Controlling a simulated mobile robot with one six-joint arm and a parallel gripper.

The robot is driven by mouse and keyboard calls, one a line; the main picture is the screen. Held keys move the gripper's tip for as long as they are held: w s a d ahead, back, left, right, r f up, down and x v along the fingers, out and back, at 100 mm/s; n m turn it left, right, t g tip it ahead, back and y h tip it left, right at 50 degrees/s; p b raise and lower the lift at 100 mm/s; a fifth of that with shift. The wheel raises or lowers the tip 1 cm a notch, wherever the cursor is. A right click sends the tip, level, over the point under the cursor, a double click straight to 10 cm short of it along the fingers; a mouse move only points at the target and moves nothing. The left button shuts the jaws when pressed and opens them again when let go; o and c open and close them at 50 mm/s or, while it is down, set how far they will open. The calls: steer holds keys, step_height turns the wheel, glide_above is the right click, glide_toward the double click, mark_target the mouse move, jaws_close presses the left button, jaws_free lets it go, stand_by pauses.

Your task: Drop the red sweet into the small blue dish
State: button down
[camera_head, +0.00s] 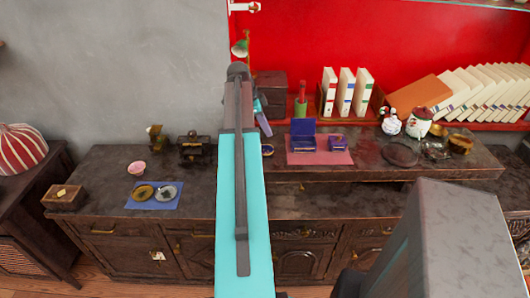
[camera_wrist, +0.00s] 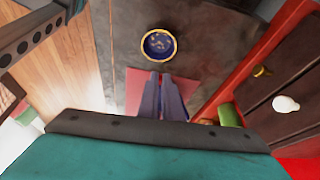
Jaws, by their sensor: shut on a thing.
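The small blue dish (camera_wrist: 159,45) has a gold rim and gold marks inside; it stands on the dark tabletop near the top middle of the wrist view. In the head view the dish (camera_head: 267,150) shows just right of my arm. My gripper (camera_wrist: 160,76) is shut, with its fingertips just below the dish in the wrist picture. In the head view my gripper (camera_head: 264,124) is partly behind my arm, above the dish.
A reddish mat (camera_head: 335,157) with an open blue box (camera_head: 303,138) lies right of the dish. Binders (camera_head: 346,92), figurines (camera_head: 418,122) and a glass plate (camera_head: 399,154) stand farther right. A blue mat (camera_head: 140,204) with small plates lies left of my arm.

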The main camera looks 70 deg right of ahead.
mark_target(271, 149)
steer(key=shift+f, duration=0.1)
steer(key=shift+f+b, duration=1.6)
steer(key=shift+f, duration=1.3)
steer(key=c, duration=1.9)
jaws_free()
steer(key=shift+o, duration=0.2)
steer(key=shift+w+r, duration=0.1)
steer(key=shift+r, duration=0.05)
steer(key=b+v, duration=0.2)
steer(key=v, duration=1.1)
steer(key=shift+a+r, duration=0.2)
steer(key=shift+w, duration=0.15)
